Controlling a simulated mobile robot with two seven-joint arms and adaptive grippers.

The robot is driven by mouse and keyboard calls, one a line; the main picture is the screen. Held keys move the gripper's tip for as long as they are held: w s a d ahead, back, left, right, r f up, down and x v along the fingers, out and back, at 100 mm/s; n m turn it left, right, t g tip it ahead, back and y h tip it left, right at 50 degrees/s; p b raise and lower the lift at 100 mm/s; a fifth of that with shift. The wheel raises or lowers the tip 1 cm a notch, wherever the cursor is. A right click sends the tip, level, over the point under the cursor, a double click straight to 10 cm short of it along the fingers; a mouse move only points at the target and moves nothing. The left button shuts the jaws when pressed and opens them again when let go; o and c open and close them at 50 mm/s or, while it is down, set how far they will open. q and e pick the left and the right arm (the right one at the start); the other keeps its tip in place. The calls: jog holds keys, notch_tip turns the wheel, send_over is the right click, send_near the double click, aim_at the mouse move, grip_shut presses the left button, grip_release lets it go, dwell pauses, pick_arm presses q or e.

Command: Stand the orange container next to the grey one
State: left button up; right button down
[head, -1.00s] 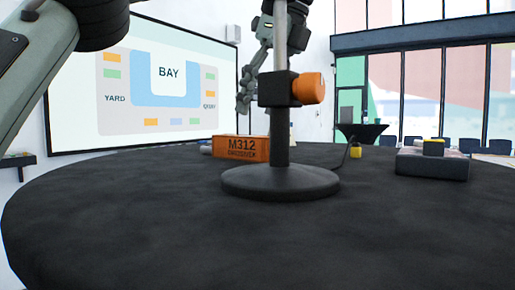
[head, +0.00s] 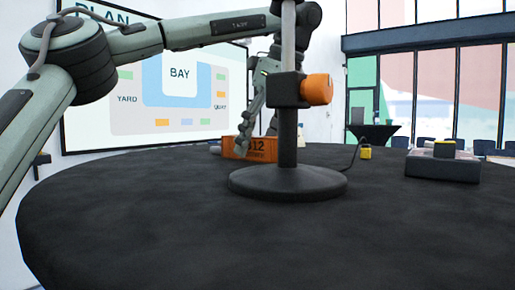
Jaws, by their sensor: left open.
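The orange container (head: 265,149) lies on the dark round table, left of the stand's pole, with part of its M312 lettering showing. My left gripper (head: 257,138) is open and points down at it, with one finger in front of its near face. The other finger is partly hidden by the stand, and I cannot tell whether either touches the container. A small greyish thing (head: 215,149) shows just behind and left of the orange container; I cannot tell if it is the grey container. My right gripper is not in view.
A stand with a round black base (head: 288,183), a pole and an orange knob (head: 317,89) rises in front of the container. A grey box (head: 443,165) with a yellow-and-black top lies at the right. A small yellow thing (head: 365,153) is on a cable. The near table is clear.

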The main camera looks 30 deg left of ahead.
pick_arm(q)
grip_shut()
dwell(0.3)
jog(key=shift+r, duration=0.1)
